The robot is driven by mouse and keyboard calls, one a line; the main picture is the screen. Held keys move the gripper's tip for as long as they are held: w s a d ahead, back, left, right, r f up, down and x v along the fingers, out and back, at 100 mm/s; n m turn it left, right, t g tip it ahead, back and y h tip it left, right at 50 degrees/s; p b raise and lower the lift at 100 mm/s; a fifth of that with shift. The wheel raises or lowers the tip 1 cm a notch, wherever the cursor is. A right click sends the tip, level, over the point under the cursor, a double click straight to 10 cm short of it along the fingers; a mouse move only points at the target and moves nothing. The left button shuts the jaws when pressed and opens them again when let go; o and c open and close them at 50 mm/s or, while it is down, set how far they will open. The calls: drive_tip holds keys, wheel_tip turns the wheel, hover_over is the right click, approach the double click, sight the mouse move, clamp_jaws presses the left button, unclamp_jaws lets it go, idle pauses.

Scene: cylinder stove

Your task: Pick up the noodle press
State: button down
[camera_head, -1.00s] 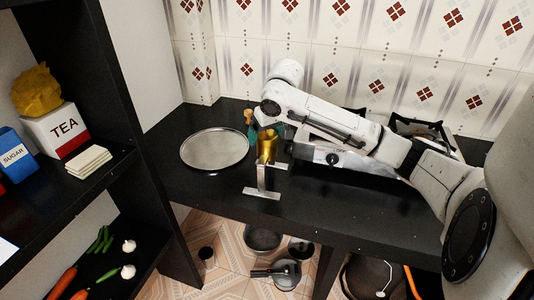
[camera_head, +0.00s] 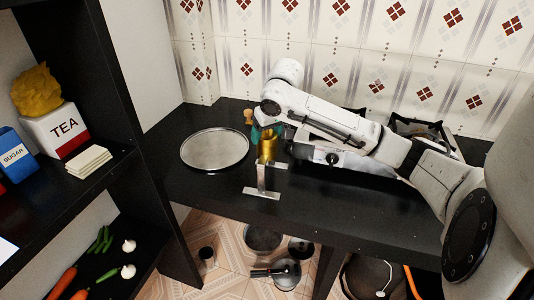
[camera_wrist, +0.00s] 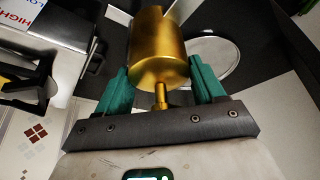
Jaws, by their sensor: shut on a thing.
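The noodle press has a gold cylinder (camera_head: 267,148), seen in the head view on or just above the black counter, right of the round plate. In the wrist view the gold cylinder (camera_wrist: 158,50) fills the space between and beyond the green fingers, with a thin gold stem at its near end. My gripper (camera_wrist: 162,88) is shut on the press. In the head view, a silver bar with a crosspiece (camera_head: 262,192) extends from below the cylinder toward the front; I cannot tell whether it is joined to it. Whether the press touches the counter is unclear.
A round metal plate (camera_head: 215,149) lies left of the press, with a small wooden knob (camera_head: 248,116) behind it. The stove (camera_head: 412,132) is at the right, partly behind my arm. Pots (camera_head: 263,238) are below the counter.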

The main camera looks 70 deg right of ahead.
drive_tip(key=shift+w+d+r, duration=0.1)
drive_tip(key=shift+r, duration=0.1)
drive_tip(key=shift+r, duration=0.1)
